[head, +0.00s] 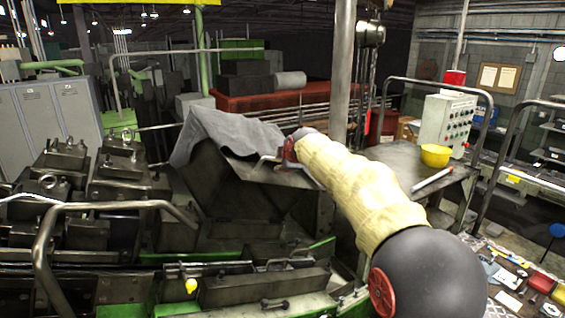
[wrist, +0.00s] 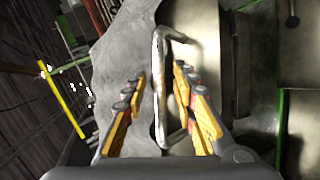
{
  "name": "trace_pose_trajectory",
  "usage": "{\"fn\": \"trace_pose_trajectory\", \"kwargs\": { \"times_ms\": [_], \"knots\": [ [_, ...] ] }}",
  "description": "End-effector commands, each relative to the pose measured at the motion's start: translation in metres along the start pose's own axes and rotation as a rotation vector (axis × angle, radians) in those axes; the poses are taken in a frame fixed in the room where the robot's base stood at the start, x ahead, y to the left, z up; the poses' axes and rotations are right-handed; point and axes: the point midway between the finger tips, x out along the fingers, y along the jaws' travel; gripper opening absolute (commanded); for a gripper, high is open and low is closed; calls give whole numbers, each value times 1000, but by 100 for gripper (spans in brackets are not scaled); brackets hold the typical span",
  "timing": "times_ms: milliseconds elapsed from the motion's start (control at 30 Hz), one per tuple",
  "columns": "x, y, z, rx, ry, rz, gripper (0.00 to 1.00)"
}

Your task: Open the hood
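The hood (head: 235,185) is a dark metal cover in the middle of the head view, with a grey cloth (head: 235,132) draped over its top. A bent metal bar handle (head: 264,161) sticks out near its upper right edge. In the wrist view the handle (wrist: 160,95) runs lengthwise between my fingers. My gripper (head: 285,153) is at the handle in the head view. In the wrist view my gripper (wrist: 160,73) is open, with yellow finger pads on both sides of the bar. The bar lies closer to the right finger; I cannot tell whether they touch.
A grey post (head: 341,70) rises behind my arm. To the right are a control box (head: 446,122), a table (head: 400,165) with a yellow bowl (head: 435,155), and metal railings (head: 490,130). A bent rail (head: 45,245) stands at the front left. Heavy machine blocks (head: 120,170) fill the left.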

Motion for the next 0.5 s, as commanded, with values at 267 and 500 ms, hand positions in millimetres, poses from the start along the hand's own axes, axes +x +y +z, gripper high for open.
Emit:
{"fn": "trace_pose_trajectory", "kwargs": {
  "times_ms": [267,500],
  "knots": [
    [-9,1,0,0,0,2,28],
    [-50,2,0,0,0,2,28]
  ]
}}
